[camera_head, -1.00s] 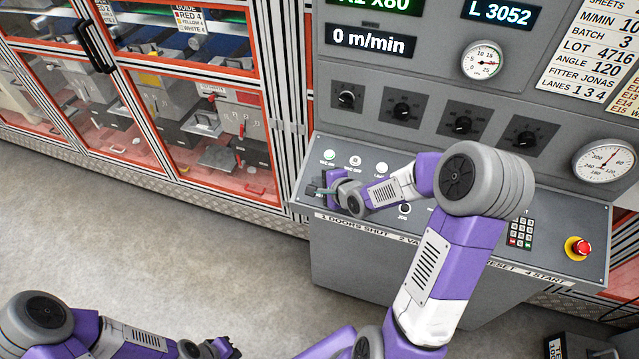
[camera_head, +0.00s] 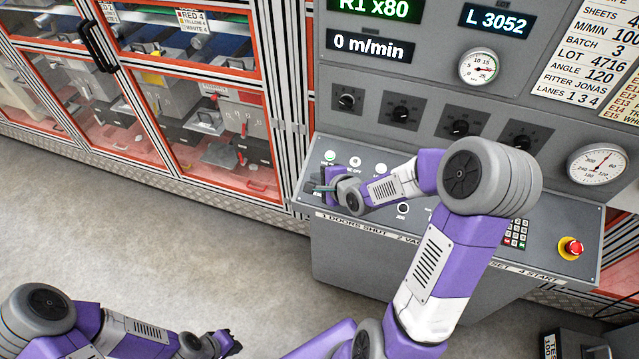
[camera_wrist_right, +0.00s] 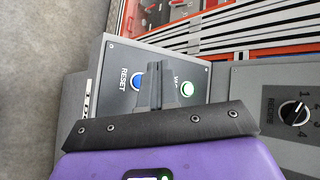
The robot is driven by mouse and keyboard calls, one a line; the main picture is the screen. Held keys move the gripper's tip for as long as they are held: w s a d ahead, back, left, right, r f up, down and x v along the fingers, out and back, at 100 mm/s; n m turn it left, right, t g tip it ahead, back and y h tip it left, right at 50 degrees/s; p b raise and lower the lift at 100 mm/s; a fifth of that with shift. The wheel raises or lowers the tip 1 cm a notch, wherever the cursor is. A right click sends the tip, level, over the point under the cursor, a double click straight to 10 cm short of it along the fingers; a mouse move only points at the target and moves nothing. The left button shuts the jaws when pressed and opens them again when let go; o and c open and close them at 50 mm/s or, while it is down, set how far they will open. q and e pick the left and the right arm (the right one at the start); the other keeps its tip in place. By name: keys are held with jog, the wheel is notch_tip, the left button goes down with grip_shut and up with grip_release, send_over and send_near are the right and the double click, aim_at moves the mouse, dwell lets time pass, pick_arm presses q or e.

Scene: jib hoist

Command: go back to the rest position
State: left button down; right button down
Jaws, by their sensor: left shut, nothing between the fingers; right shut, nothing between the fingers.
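My right arm reaches over the sloped grey control desk (camera_head: 450,240). Its gripper (camera_head: 318,188) is shut and empty at the desk's left end, near the lit green button (camera_head: 330,156). In the right wrist view the shut fingers (camera_wrist_right: 163,82) show between a blue button (camera_wrist_right: 138,82) marked RESET and a lit green button (camera_wrist_right: 187,89). I cannot tell whether the fingertips touch the panel. My left gripper (camera_head: 236,343) is low in the head view, over the floor, shut and empty.
Glass-doored cabinets with orange frames (camera_head: 270,135) stand at the left. The upright panel carries dials, knobs (camera_head: 401,114) and displays. A red emergency button (camera_head: 571,248) sits at the desk's right. The grey floor (camera_head: 130,235) at lower left is clear.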

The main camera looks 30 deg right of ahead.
jog(key=s+a+f+n+g+y+b, duration=0.15)
jog(key=s+a+f+n+g, duration=0.3)
jog(key=f, duration=0.55)
jog(key=s+a+f+n+g+y+b, duration=0.15)
jog(key=s+a+f+n, duration=0.3)
jog(key=a+f, duration=0.5)
jog(key=s+a+f+n+g+b, duration=0.3)
jog(key=s+a+f+n+g, duration=0.2)
jog(key=s+f+n, duration=0.4)
jog(key=s+f, duration=0.3)
jog(key=shift+a, duration=0.35)
jog(key=shift+d, duration=0.1)
